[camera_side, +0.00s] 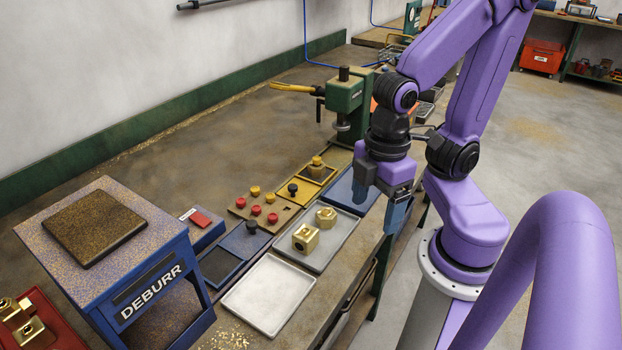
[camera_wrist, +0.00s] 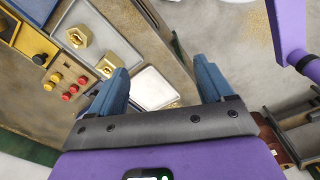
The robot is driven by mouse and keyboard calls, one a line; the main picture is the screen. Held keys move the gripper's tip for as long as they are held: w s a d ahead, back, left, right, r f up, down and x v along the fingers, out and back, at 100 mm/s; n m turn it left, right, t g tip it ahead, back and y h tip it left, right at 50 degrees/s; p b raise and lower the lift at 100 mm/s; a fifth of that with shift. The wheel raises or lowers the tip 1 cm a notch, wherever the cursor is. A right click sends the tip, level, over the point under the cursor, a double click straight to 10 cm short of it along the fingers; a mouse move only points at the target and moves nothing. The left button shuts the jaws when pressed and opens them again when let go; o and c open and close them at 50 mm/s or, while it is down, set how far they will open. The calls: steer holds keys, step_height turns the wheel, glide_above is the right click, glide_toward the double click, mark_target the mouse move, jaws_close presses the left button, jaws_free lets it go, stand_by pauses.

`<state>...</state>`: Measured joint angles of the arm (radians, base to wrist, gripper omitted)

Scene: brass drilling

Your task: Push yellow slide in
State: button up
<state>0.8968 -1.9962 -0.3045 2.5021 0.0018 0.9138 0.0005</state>
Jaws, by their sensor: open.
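The yellow slide (camera_side: 297,196) is a flat yellow-edged plate with a black knob (camera_side: 292,187) standing on it. It lies on the bench beside a yellow-framed holder (camera_side: 329,178) that carries a brass piece (camera_side: 316,167). In the wrist view the yellow slide (camera_wrist: 32,43) and its black knob (camera_wrist: 39,59) are at the upper left. My gripper (camera_side: 378,214) is open and empty, pointing down near the bench's right edge, to the right of the slide and apart from it. Both blue fingers show in the wrist view (camera_wrist: 160,65).
A grey tray (camera_side: 338,238) with two brass blocks and an empty white tray (camera_side: 268,295) lie nearby. Red and yellow buttons (camera_side: 256,210) sit left of the slide. A blue slide (camera_side: 244,241) lies nearer the front. A green press (camera_side: 345,100) stands behind; a blue DEBURR stand (camera_side: 150,290) is front left.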

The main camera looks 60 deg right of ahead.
steer(key=shift+w, duration=0.1)
steer(key=c, duration=0.5)
steer(key=r+m, duration=0.1)
steer(key=m, duration=2.1)
glide_above(293, 186)
step_height(293, 186, down, 16)
steer(key=shift+w+f, duration=0.1)
steer(key=shift+f, duration=0.1)
